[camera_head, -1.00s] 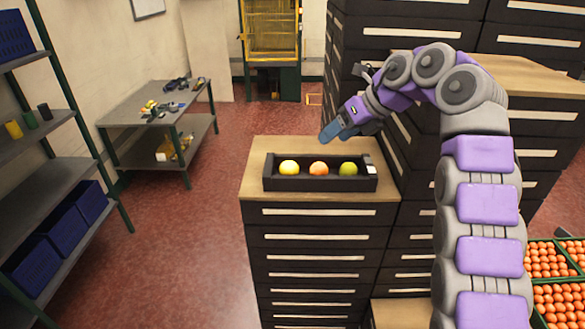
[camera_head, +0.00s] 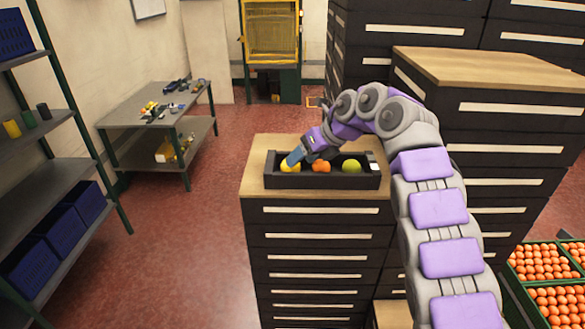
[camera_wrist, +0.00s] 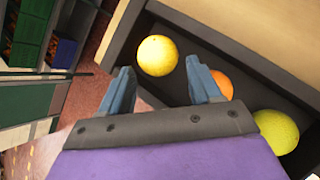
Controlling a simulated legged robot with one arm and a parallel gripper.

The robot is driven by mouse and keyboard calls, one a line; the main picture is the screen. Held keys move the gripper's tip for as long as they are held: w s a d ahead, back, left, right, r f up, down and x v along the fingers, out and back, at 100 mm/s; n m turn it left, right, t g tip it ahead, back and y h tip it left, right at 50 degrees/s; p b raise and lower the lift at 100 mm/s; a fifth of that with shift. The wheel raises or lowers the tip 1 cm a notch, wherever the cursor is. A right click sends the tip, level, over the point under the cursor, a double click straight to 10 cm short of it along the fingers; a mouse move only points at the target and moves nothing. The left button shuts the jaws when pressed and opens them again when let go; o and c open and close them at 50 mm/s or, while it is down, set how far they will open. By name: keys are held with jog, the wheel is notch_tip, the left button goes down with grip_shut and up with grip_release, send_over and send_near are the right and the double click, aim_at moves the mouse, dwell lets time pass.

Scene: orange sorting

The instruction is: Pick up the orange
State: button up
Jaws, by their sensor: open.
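The orange (camera_head: 321,167) sits in the middle of a dark tray (camera_head: 330,184), between a yellow fruit (camera_head: 289,168) on its left and a green fruit (camera_head: 352,166) on its right. My gripper (camera_head: 292,158) is over the left part of the tray and partly covers the yellow fruit. In the wrist view, my gripper (camera_wrist: 160,86) is open and empty. The yellow fruit (camera_wrist: 157,55) shows beyond the gap between the fingers. The orange (camera_wrist: 222,85) is just right of the right finger, which partly hides it. The green fruit (camera_wrist: 277,131) is further right.
The tray stands on a wooden-topped drawer cabinet (camera_head: 262,184). A taller cabinet (camera_head: 490,68) is to the right. Crates of oranges (camera_head: 556,285) stand at lower right. A grey table (camera_head: 130,113) and a shelf (camera_head: 50,156) stand left, with open red floor between.

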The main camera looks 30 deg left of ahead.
jog(key=x, duration=0.5)
jog(key=shift+w+a+r, duration=0.1)
jog(key=shift+a+r, duration=0.15)
jog(key=shift+a, duration=0.1)
jog(key=shift+d+r, duration=0.15)
jog(key=shift+d, duration=0.3)
jog(key=c, duration=0.7)
jog(key=shift+a, duration=0.2)
jog(key=shift+a+r+p, duration=0.15)
jog(key=shift+r+p, duration=0.15)
jog(key=shift+r, duration=0.1)
jog(key=shift+r+p, duration=3)
jog(key=shift+r, duration=1.65)
